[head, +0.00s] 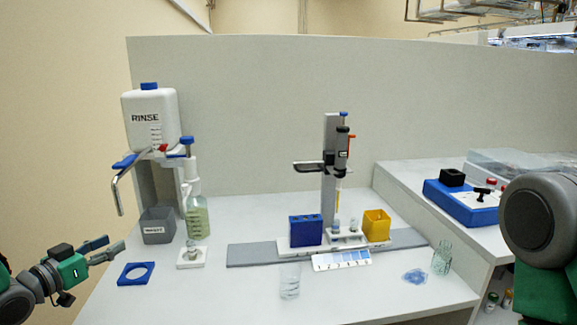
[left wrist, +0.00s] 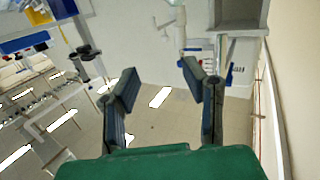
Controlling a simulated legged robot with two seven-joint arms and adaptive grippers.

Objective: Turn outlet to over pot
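A white tank marked RINSE (head: 149,118) stands on a grey post at the left of the head view. A bent metal outlet tube (head: 118,194) hangs at its left side, by a blue lever (head: 124,161), and its lower end is left of the grey pot (head: 158,227). The pot is a square, labelled box on the table below the tank. My left gripper (head: 116,247) is open and empty, below and left of the pot, apart from it and from the outlet. The left wrist view shows its two fingers (left wrist: 160,85) spread with nothing between them. My right gripper is out of view.
A pump bottle (head: 196,215) stands right of the pot. A pipette stand (head: 330,170), a beaker (head: 290,281) and a glass jar (head: 442,258) are farther right.

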